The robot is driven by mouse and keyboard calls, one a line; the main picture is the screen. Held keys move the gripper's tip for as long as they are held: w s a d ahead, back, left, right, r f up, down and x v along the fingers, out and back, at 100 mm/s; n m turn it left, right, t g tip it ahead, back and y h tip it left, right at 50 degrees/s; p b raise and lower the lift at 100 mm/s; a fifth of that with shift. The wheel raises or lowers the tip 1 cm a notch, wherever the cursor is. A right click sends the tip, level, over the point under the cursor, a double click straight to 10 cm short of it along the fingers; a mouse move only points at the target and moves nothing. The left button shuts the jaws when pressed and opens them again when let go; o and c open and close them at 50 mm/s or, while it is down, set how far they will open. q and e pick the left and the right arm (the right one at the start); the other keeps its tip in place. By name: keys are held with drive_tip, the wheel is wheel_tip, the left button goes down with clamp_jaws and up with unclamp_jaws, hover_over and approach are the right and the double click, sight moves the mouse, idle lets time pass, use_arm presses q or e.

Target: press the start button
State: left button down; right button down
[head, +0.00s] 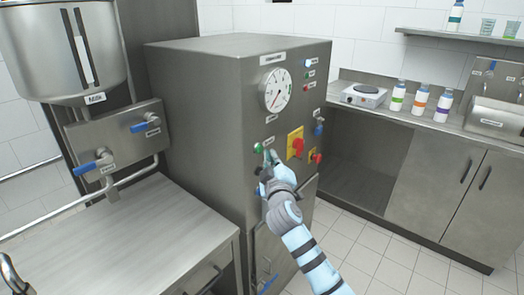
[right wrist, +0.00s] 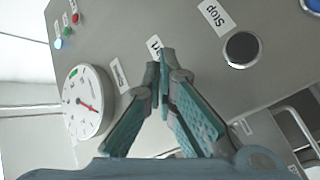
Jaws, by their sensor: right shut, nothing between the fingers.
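The green start button (head: 259,148) sits on the front panel of the grey machine, below the round gauge. My right gripper (head: 270,155) is shut and empty, its fingertips just right of the green button in the head view. In the right wrist view, the shut fingertips (right wrist: 164,56) point at the panel beside a mostly covered label, and the green button is hidden behind them. I cannot tell whether the fingertips touch the button. A black button (right wrist: 241,49) with a "Stop" label (right wrist: 214,16) lies to their right there. My left gripper is not in view.
A steel counter (head: 110,240) stands at the left. Bottles and a hotplate (head: 363,96) stand on the right counter.

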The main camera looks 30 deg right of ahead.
drive_tip(key=shift+w, duration=0.1)
drive_tip(key=shift+w+a, duration=0.15)
drive_tip(key=shift+w, duration=0.2)
drive_tip(key=shift+w, duration=0.2)
idle(0.5)
drive_tip(key=shift+s+r, duration=0.1)
drive_tip(key=shift+s, duration=0.55)
drive_tip(key=s+d+p, duration=0.1)
drive_tip(key=s+d, duration=0.1)
drive_tip(key=s, duration=0.3)
drive_tip(key=shift+s+p, duration=0.35)
drive_tip(key=shift+s, duration=0.05)
